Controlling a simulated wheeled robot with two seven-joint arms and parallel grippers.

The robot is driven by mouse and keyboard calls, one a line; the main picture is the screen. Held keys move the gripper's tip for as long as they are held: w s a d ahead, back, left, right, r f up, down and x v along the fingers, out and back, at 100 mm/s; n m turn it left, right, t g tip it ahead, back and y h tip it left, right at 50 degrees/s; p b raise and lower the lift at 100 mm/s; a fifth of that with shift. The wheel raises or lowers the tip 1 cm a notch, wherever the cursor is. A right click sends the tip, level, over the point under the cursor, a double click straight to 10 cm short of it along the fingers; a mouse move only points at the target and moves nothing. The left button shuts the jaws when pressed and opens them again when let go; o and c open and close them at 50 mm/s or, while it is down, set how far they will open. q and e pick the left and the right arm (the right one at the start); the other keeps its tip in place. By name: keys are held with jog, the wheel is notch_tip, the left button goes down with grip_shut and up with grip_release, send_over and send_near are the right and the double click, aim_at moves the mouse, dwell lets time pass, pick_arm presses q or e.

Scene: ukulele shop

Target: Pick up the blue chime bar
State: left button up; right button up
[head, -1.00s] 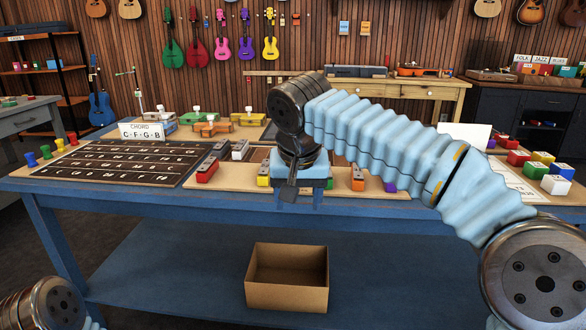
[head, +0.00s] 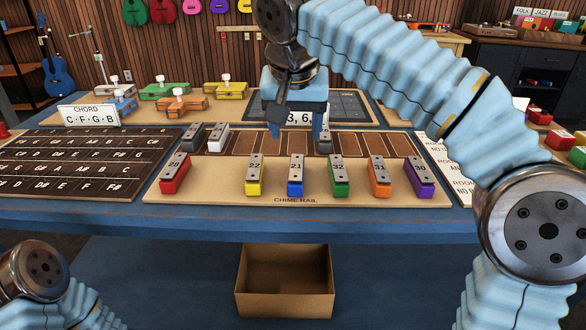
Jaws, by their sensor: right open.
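The blue chime bar (head: 295,184), with a metal top plate marked 21, lies on the front strip of the wooden chime rail board (head: 225,190). It sits between a yellow bar (head: 254,184) on its left and a green bar (head: 340,184) on its right. My right gripper (head: 295,129) is open and empty. In the picture it is above and behind the blue bar, over the rail's dark slots, apart from the bar. It partly hides a sign and a grey bar behind it. My left gripper is out of view; only part of that arm shows at the lower left.
Red (head: 174,175), orange (head: 379,181) and purple (head: 420,180) bars share the front strip. Grey and white bars stand behind at the left. A lettered dark board (head: 85,160) lies left. An open cardboard box (head: 285,305) is below the table front.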

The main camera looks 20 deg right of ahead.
jog(key=b, duration=0.1)
send_over(296, 166)
jog(key=s, duration=0.2)
jog(key=f, duration=0.6)
jog(key=shift+w+a, duration=0.15)
jog(key=shift+w, duration=0.05)
jog(key=shift+b+x, duration=0.35)
jog(key=shift+x, duration=2.35)
jog(key=shift+s+a+f, duration=0.1)
jog(key=shift+s, duration=0.1)
jog(key=shift+c, duration=0.2)
